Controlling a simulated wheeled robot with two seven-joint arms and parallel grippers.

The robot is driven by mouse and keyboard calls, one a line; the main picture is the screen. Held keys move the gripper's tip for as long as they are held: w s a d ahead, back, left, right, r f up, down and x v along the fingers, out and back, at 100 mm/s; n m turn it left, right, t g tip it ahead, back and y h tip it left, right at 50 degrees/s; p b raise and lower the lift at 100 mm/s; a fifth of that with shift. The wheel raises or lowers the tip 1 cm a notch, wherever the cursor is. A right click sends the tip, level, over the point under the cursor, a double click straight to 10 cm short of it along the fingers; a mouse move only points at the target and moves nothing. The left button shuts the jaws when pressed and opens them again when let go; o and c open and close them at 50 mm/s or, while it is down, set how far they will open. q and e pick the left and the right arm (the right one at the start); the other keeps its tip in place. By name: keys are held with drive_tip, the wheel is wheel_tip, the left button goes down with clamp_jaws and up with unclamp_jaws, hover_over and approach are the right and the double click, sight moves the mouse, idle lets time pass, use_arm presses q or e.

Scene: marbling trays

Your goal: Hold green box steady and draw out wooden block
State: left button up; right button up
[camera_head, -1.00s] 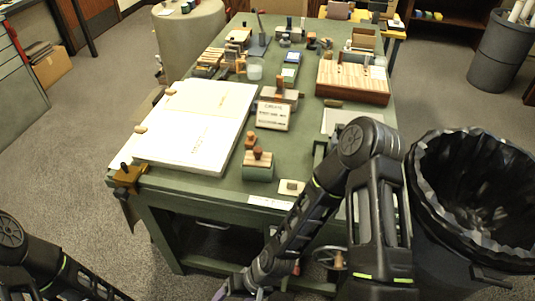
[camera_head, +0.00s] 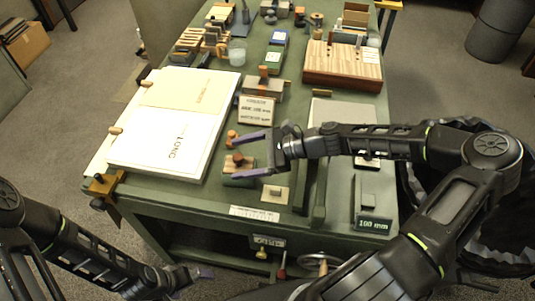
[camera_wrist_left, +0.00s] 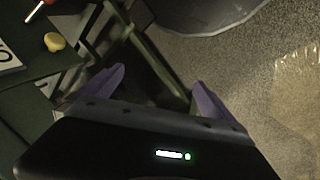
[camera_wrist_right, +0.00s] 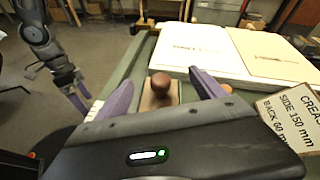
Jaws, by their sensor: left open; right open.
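The small green box (camera_head: 239,180) stands near the front of the green workbench. A wooden block with a round knob (camera_head: 238,160) sits at its top. My right gripper (camera_head: 243,154) reaches in from the right, open and empty, one finger to the far side of the knob and one to the near side. In the right wrist view, the brown knob (camera_wrist_right: 161,83) shows between the spread fingers; I cannot tell any contact. My left gripper (camera_head: 195,275) is low in front of the bench, open and empty; its wrist view shows floor and bench frame.
A second wooden knobbed piece (camera_head: 232,137) stands just behind the far finger. White boards (camera_head: 172,150) lie to the left and a crease sign (camera_head: 257,110) stands behind. A small pale block on a card (camera_head: 275,193) lies nearby at the right front.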

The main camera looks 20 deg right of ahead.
sight(253, 166)
drive_tip(key=d+f+m, duration=0.1)
drive_tip(key=s+d+f+m, duration=0.1)
drive_tip(key=m, duration=0.1)
drive_tip(key=shift+s+d+f+t+h, duration=0.25)
drive_tip(key=shift+s+f+t+h, duration=0.05)
drive_tip(key=shift+f, duration=0.05)
drive_tip(key=shift+d+f+m, duration=0.25)
drive_tip(key=shift+d+m, duration=0.05)
use_arm(q)
drive_tip(key=shift+n+g+h, duration=0.3)
drive_tip(key=shift+n, duration=0.1)
drive_tip(key=s+d, duration=0.1)
drive_tip(key=s+d+r, duration=0.1)
drive_tip(key=s+d, duration=0.1)
use_arm(e)
drive_tip(key=shift+a, duration=0.1)
use_arm(q)
drive_tip(key=shift+a+r+p, duration=0.1)
drive_tip(key=shift+r+p, duration=0.2)
drive_tip(key=shift+r, duration=0.05)
use_arm(e)
drive_tip(key=shift+x, duration=3.9)
drive_tip(key=c, duration=1.4)
drive_tip(key=o, duration=1.4)
